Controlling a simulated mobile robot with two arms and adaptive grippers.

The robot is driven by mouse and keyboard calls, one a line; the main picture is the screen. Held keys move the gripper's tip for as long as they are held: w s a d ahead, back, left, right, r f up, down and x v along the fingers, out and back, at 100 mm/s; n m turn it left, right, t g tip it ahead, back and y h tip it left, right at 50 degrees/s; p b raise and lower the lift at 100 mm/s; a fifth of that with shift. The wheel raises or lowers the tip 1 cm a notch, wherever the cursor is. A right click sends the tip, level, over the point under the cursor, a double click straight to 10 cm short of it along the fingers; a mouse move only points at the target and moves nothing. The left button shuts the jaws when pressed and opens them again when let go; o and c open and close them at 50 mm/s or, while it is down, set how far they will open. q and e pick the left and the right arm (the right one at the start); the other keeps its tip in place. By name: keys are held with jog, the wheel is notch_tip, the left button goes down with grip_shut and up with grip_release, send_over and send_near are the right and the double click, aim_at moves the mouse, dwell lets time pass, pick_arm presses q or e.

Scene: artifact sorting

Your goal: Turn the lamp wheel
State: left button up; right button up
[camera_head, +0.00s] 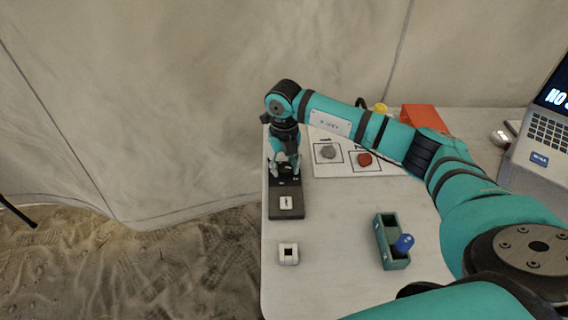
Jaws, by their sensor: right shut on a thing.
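My right gripper (285,170) points down over the back part of a dark lamp base (287,213) near the table's left edge. Its fingers are closed on a small part there, which I take for the lamp wheel; the fingers hide most of it. A white square piece (286,203) with a dark mark sits on the front part of the base. My left gripper is not in view.
A white square ring (288,261) lies in front of the base. A green holder (386,244) with a blue-topped item (403,244) stands to the right. A marked white sheet (335,171) bears a grey stone (328,152) and a red stone (364,160). A laptop (548,130) is at far right.

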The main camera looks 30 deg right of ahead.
aim_at(284, 166)
jog(key=shift+m+p, duration=0.35)
jog(key=shift+m, duration=1.65)
jog(key=o, duration=1.2)
jog(key=shift+c, duration=0.2)
jog(key=shift+r, duration=0.15)
notch_tip(284, 166, up, 12)
